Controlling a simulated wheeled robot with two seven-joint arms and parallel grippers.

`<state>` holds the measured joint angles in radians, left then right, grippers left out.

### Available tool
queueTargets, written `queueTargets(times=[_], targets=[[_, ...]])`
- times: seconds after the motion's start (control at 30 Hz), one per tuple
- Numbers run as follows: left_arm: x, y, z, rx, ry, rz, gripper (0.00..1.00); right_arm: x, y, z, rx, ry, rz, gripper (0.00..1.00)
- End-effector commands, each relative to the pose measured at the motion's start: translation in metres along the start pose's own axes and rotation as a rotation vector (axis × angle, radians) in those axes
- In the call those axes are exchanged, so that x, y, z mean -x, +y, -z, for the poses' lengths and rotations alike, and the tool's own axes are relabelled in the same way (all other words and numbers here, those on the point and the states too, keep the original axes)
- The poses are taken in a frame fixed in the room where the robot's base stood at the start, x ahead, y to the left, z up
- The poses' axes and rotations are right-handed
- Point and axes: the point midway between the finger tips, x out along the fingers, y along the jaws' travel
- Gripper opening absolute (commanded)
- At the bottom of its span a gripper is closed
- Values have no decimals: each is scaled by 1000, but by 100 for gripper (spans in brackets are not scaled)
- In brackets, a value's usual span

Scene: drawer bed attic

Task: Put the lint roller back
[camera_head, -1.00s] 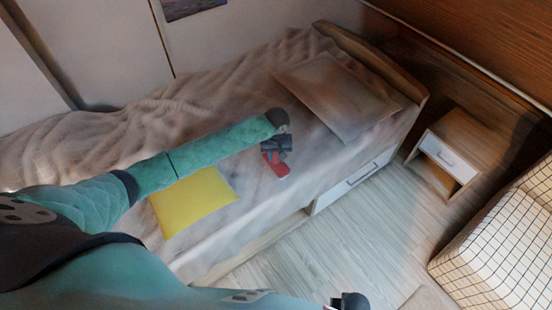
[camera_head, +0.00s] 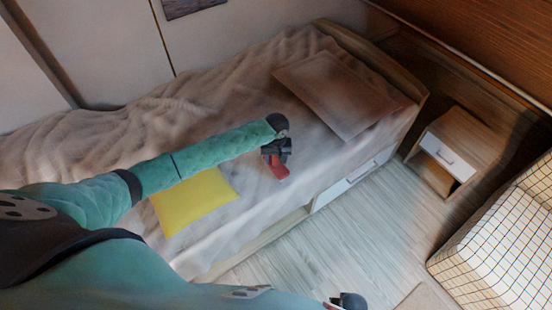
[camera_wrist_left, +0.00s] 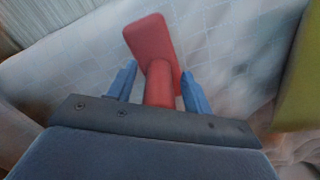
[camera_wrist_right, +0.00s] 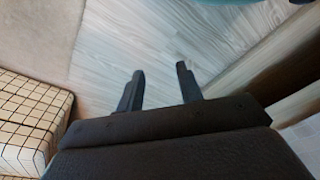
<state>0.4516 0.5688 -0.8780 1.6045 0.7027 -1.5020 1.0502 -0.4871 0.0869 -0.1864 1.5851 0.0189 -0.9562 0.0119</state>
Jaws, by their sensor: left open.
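The red lint roller (camera_head: 279,170) lies on the bed near its front edge. In the left wrist view the lint roller (camera_wrist_left: 150,42) has a flat wide end beyond the fingers and a narrower part running back between them. My left gripper (camera_head: 273,157) is over it, open, with its blue fingers (camera_wrist_left: 156,70) on either side of the narrow part. Whether they touch it cannot be told. My right gripper (camera_wrist_right: 160,68) is open and empty, above the floor; only part of it shows at the bottom of the head view.
The bed (camera_head: 120,125) has a grey-brown pillow (camera_head: 335,92) and a yellow cushion (camera_head: 195,202). A white drawer front (camera_head: 355,178) with a handle is in the bed's side. A nightstand (camera_head: 470,135) and a checked seat (camera_head: 505,240) stand right. The floor (camera_head: 300,255) between is clear.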

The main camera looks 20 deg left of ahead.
Motion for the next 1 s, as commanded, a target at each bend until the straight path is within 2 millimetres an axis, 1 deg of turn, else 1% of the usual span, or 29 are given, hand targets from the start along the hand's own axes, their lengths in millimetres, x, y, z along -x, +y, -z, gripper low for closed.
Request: queueTargets(times=[0.13,0.27,0.33,0.47,0.6,0.7,0.9,1.0], targets=[[6,0,0,-1,0,-1,51,0,0,0,0,-3,0,36],[22,1,0,-1,1,-1,51,4,-1,4,-1,-9,2,36],[34,0,0,-1,2,-2,51,18,-4,7,-3,-7,6,36],[61,1,0,-1,2,-3,51,32,-7,9,-6,-13,11,36],[87,0,1,-1,2,-1,51,49,-10,20,-6,-11,15,36],[102,0,1,-1,2,-1,51,59,-12,26,-5,-9,17,36],[118,1,0,-1,-1,-1,51,70,-13,31,-5,-9,19,36],[116,2,-4,-9,-2,-8,51,72,-14,32,-5,-10,19,36]])
